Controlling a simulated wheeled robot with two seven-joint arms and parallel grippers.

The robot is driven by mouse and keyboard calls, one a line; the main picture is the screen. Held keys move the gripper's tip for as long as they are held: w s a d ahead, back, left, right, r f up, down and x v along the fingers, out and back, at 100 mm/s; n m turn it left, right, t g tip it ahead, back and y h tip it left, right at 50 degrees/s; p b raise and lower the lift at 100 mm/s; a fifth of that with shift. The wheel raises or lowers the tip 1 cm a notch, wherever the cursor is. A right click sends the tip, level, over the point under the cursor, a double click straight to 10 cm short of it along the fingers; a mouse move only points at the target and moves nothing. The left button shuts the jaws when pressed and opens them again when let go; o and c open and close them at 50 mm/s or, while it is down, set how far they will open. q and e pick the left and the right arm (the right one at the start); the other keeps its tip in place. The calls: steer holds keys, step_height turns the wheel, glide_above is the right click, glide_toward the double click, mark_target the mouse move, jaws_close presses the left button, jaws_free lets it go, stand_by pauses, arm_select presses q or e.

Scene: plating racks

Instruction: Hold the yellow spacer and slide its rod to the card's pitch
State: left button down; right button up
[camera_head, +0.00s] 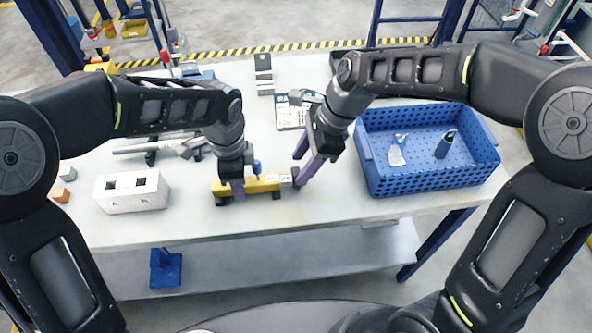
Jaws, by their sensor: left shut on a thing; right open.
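The yellow spacer (262,184) lies on the table in front of me. It has a small blue knob (257,167) on top and a short pale metallic end, apparently the rod (287,178), at its right. My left gripper (238,188) is shut on the left part of the spacer. My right gripper (304,168) is open beside the spacer's right end; I cannot tell whether it touches the rod. A white card with blue print (291,116) stands behind, partly hidden by my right gripper.
A blue perforated crate (378,178) at the right holds a few items. The table's front edge is clear.

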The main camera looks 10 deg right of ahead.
mark_target(298, 171)
steer(key=shift+x, duration=1.95)
jaws_close()
